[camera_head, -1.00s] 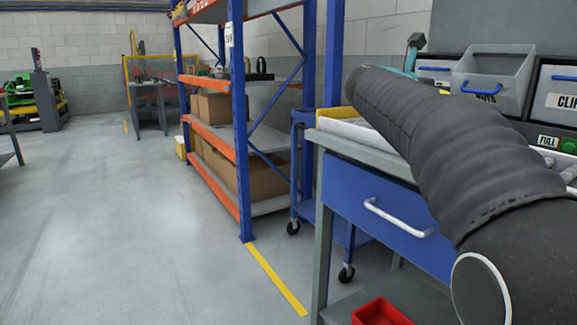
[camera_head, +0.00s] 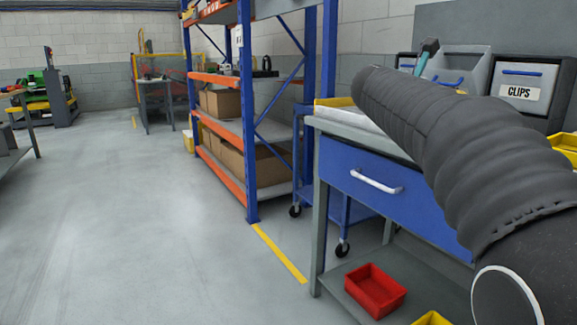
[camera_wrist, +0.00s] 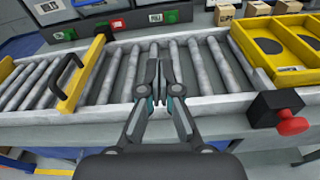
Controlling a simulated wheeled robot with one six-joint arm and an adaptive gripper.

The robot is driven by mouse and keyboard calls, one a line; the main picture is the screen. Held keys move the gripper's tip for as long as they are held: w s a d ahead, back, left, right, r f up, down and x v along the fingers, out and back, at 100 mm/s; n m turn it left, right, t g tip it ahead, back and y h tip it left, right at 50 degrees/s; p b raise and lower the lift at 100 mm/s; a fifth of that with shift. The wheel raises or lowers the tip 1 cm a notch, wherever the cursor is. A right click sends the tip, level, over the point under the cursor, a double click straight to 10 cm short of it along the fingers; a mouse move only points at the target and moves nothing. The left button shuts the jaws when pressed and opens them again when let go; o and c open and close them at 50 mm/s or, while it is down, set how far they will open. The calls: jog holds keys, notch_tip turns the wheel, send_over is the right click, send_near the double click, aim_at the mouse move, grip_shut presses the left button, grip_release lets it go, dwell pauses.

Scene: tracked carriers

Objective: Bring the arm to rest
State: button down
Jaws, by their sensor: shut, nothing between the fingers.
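My arm (camera_head: 445,150) shows in the head view as a dark ribbed sleeve. It reaches from the lower right corner up and left, in front of the workbench.
A workbench with a blue drawer (camera_head: 365,185) stands close on the right, a red bin (camera_head: 375,290) below. The wrist view shows a yellow carrier (camera_wrist: 280,50) and a red knob (camera_wrist: 290,122). The floor (camera_head: 130,220) at left is clear.

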jog(key=s+a+f+m+g+y+p, duration=0.1)
jog(key=s+a+f+m+y, duration=0.3)
jog(key=s+f+m, duration=0.3)
jog(key=s+a+f+m+g+y+p, duration=0.1)
jog(key=s+a+f+m+y, duration=0.4)
jog(key=s+f, duration=0.8)
jog(key=s+a+f+m+g+y+p, duration=0.1)
jog(key=s+a+f+m+y+p, duration=0.1)
jog(key=s+a+f+m+y, duration=0.3)
jog(key=s+a+f+m, duration=0.3)
jog(key=s+f+m, duration=0.2)
jog(key=s+m, duration=0.1)
jog(key=shift+s+f, duration=0.35)
jog(key=shift+s, duration=0.5)
